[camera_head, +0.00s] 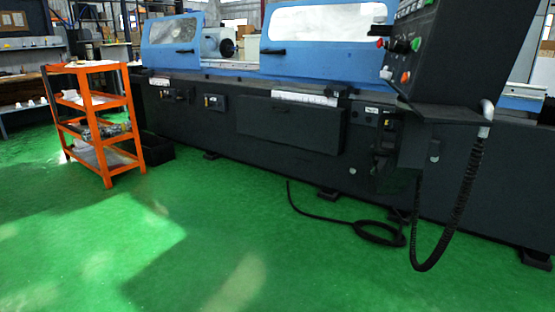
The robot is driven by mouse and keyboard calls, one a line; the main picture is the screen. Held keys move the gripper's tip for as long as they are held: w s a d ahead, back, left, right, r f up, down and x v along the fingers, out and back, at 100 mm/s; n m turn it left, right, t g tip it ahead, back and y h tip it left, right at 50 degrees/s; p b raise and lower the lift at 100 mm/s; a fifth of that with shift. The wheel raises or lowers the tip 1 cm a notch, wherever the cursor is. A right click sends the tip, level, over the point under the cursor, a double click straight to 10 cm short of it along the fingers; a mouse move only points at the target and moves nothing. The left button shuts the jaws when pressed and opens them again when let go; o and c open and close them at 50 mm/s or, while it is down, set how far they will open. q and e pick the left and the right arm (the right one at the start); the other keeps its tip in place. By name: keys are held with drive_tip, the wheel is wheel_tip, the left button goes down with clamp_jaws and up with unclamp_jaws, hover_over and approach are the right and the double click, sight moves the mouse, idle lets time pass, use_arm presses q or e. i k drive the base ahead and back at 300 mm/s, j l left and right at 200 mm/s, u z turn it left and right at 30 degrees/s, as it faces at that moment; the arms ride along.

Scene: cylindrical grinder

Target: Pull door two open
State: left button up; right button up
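The cylindrical grinder (215,130) spans the back of the view, with a dark body and blue sliding doors on top. The left blue door (170,35) has a window and a dark handle near its lower right. The larger right blue door (325,40) has a wide window and a dark handle at its lower left. A gap between the doors shows a round chuck (226,47). I cannot tell which door is door two. Neither of my grippers is in view.
An orange shelf cart (110,124) stands at the left before a dark bin (158,150). A control panel (430,45) overhangs at the right. A coiled cable (463,205) hangs below it, and a black hose (375,235) lies on the floor.

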sight(314, 40)
drive_tip(key=i+j+u, duration=0.1)
drive_tip(key=i+u, duration=0.4)
drive_tip(key=i, duration=2.75)
drive_tip(key=i+z, duration=0.25)
drive_tip(key=i, duration=0.2)
drive_tip(key=i+j+z, duration=0.25)
drive_tip(key=i, duration=0.25)
drive_tip(key=i+j+z, duration=0.25)
drive_tip(key=i, duration=0.2)
